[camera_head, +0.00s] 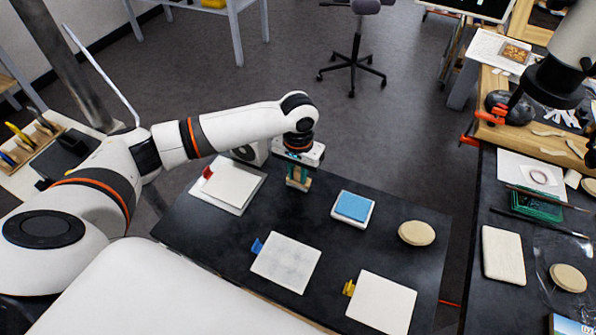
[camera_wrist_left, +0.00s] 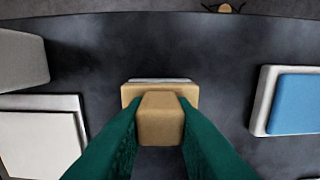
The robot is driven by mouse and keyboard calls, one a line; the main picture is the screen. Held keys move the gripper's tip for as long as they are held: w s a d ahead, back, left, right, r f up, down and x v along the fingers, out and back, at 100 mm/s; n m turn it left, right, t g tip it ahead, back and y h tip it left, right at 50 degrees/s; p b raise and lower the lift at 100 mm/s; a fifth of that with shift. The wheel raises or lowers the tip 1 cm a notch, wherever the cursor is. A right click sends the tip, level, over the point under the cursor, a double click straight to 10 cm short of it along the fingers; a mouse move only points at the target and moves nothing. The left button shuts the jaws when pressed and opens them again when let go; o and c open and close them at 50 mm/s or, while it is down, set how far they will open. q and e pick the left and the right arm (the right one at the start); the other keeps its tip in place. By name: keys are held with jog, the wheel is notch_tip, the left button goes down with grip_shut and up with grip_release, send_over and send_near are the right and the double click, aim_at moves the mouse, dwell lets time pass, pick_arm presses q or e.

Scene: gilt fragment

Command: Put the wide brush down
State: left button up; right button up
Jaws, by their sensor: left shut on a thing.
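My left gripper (camera_head: 299,176) has green fingers and points down over the far edge part of the dark table (camera_head: 215,232). It is shut on the wide brush (camera_head: 298,184), which shows as a small tan block. In the left wrist view the brush's tan wooden handle (camera_wrist_left: 161,118) sits between the green fingers (camera_wrist_left: 160,128), with a wider tan part and a pale strip beyond it. I cannot tell whether the brush touches the table. My right gripper is not in view.
A blue pad on a white block (camera_head: 353,207) lies right of the brush. A white slab with a red tab (camera_head: 232,186) lies left. Nearer are slabs with blue (camera_head: 286,262) and yellow (camera_head: 381,302) tabs. A round tan disc (camera_head: 416,233) lies right. Bare table separates them.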

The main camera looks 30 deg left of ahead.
aim_at(298, 170)
pick_arm(q)
jog(key=shift+d+f, duration=0.1)
jog(key=shift+f, duration=0.1)
jog(key=shift+f, duration=0.15)
jog(key=o, duration=0.9)
notch_tip(298, 170, up, 12)
jog(key=shift+r+b, duration=0.15)
jog(key=shift+b, duration=0.6)
